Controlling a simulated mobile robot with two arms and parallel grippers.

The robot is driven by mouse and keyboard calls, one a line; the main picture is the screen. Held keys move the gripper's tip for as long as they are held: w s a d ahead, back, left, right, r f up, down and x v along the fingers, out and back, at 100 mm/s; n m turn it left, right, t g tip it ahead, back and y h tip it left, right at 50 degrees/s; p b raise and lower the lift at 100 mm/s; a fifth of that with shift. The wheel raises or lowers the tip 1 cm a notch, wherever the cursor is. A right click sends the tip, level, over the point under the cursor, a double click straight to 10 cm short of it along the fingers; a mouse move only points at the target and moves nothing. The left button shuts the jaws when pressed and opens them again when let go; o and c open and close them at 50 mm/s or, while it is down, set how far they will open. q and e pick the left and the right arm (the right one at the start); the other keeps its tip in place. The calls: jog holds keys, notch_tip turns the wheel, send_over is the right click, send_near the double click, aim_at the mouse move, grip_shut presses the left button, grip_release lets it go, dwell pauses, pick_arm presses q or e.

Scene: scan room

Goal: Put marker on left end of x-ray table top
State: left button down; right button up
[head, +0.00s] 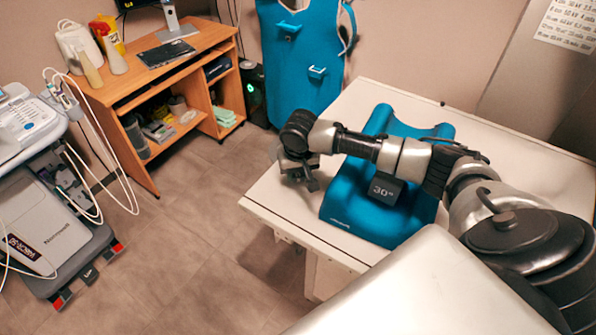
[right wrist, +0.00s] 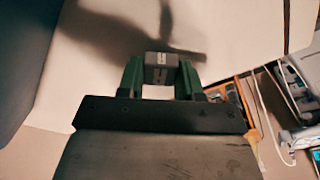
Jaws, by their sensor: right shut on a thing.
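My right gripper (head: 303,178) is over the left end of the white x-ray table top (head: 272,200) in the head view. In the right wrist view its two green fingers (right wrist: 160,78) are shut on a small dark grey block, the marker (right wrist: 161,58), which has pale print on its face. White table surface and a dark shadow lie beyond the marker there. I cannot tell whether the marker touches the surface. In the head view the marker is too small to make out clearly at the gripper. My left gripper is not in view.
A blue wedge cushion (head: 342,205) marked 30° lies on the table under my right arm. A wooden desk (head: 150,80) stands at the back left and an ultrasound cart (head: 40,200) at the far left. A blue apron (head: 290,75) hangs behind the table.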

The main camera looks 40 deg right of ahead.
jog(key=shift+f, duration=0.4)
jog(key=shift+f, duration=0.1)
jog(key=o, duration=0.9)
jog(key=r, duration=0.4)
jog(key=s+r, duration=0.1)
jog(key=r, duration=0.7)
jog(key=shift+s+a+r, duration=0.1)
jog(key=shift+s+a, duration=0.2)
